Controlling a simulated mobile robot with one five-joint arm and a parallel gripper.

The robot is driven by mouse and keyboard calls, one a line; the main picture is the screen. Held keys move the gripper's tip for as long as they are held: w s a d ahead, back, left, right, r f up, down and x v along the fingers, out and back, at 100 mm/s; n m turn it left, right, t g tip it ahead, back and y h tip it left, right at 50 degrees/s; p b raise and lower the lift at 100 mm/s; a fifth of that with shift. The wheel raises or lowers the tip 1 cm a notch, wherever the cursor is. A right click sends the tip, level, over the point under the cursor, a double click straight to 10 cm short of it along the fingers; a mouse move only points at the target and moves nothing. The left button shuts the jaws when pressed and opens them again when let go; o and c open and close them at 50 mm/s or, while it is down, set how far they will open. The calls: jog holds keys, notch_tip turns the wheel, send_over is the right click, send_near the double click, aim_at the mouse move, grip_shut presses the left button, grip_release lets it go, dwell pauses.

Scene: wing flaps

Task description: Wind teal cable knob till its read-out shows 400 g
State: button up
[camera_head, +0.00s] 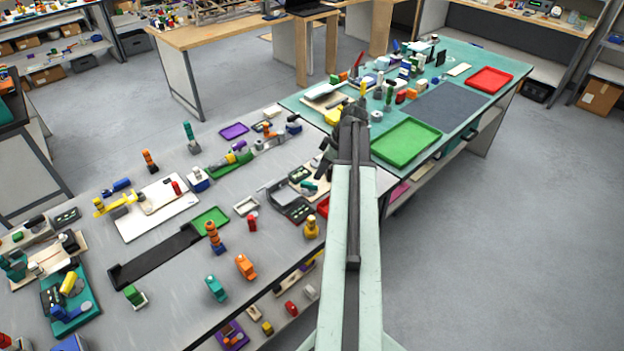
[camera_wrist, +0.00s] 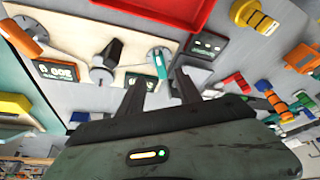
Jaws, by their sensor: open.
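The teal cable knob (camera_wrist: 158,64) stands on a pale disc on a cream board (camera_wrist: 135,20) in the wrist view, just beyond my fingertips. My gripper (camera_wrist: 160,86) is open, with its two dark fingers apart and nothing between them. The knob looks apart from both fingers. A dark read-out (camera_wrist: 207,44) lies beside the knob; its digits are too small to read. In the head view my gripper (camera_head: 330,148) hangs over the grey table's right edge, near the board.
A dark knob (camera_wrist: 104,62) and an orange knob (camera_wrist: 22,34) stand on the same board. A red tray (camera_wrist: 155,10) lies close beyond it. Orange and yellow pieces (camera_wrist: 300,58) lie at right. A teal table (camera_head: 455,62) adjoins the grey table (camera_head: 165,265).

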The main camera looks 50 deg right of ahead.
aim_at(312, 184)
jog(key=b+x, duration=0.6)
jog(key=x, duration=0.1)
jog(key=shift+f+b, duration=0.3)
jog(key=shift+f, duration=0.1)
jog(key=shift+r, duration=0.1)
jog(key=shift+c, duration=0.3)
grip_shut()
jog(key=shift+d, duration=0.4)
jog(key=shift+a, duration=0.35)
